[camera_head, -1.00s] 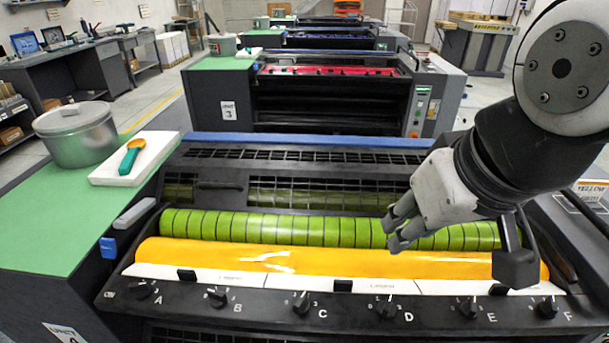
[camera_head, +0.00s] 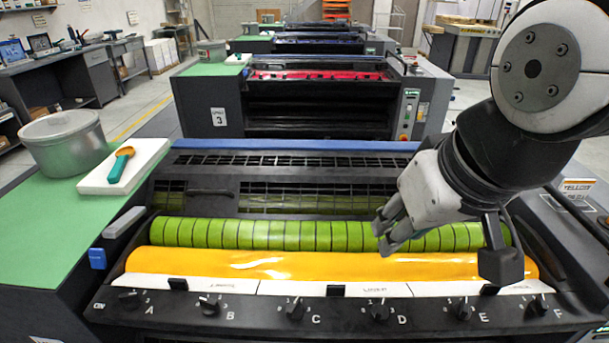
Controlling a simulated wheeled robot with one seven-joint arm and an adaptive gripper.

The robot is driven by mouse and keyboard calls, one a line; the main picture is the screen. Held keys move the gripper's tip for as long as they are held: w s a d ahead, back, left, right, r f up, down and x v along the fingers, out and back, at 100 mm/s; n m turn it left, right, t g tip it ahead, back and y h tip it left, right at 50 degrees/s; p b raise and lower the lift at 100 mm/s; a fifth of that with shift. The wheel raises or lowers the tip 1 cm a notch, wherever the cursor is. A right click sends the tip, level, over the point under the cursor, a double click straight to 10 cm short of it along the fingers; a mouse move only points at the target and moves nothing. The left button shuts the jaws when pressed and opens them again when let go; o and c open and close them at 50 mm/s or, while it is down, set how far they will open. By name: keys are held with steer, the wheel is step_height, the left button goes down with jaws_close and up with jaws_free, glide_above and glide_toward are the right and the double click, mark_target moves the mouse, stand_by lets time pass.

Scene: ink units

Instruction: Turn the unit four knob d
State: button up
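Knob D (camera_head: 378,309) is a small black knob with a pale pointer line, left of its printed letter D on the dark front panel (camera_head: 340,325) of the nearest unit. My gripper (camera_head: 383,238) is in the air above the green roller and yellow ink, above and apart from knob D. Its fingers point down and left, and nothing shows in them. The fingertips are close together in the picture, and I cannot tell whether they are open or shut. The label on the nearest unit's side is almost wholly cut off.
Knob C (camera_head: 295,308) and knob E (camera_head: 462,309) flank knob D. A dark block on my arm hangs above the panel near E. A metal pot (camera_head: 66,141) and a white pad (camera_head: 100,180) with a teal-handled scoop (camera_head: 119,165) lie on the green side top.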

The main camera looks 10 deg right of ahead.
steer(key=w+m+g, duration=0.1)
steer(key=m+g+y+p, duration=0.1)
steer(key=m+g+p, duration=0.2)
steer(key=g, duration=0.1)
glide_above(382, 305)
steer(key=w, duration=0.2)
step_height(382, 305, down, 3)
steer(key=w+d+f+m+g+y+p, duration=0.1)
steer(key=w+d+f+m+g+y, duration=0.1)
steer(key=d+f+m+g, duration=0.35)
steer(key=shift+n+t, duration=0.75)
steer(key=shift+t, duration=0.2)
steer(key=x, duration=0.5)
steer(key=a+p+x, duration=0.1)
steer(key=x, duration=0.4)
steer(key=p+x, duration=0.1)
steer(key=x, duration=0.4)
steer(key=shift+w+a, duration=0.2)
steer(key=shift+w, duration=0.15)
steer(key=shift+c, duration=0.3)
jaws_close()
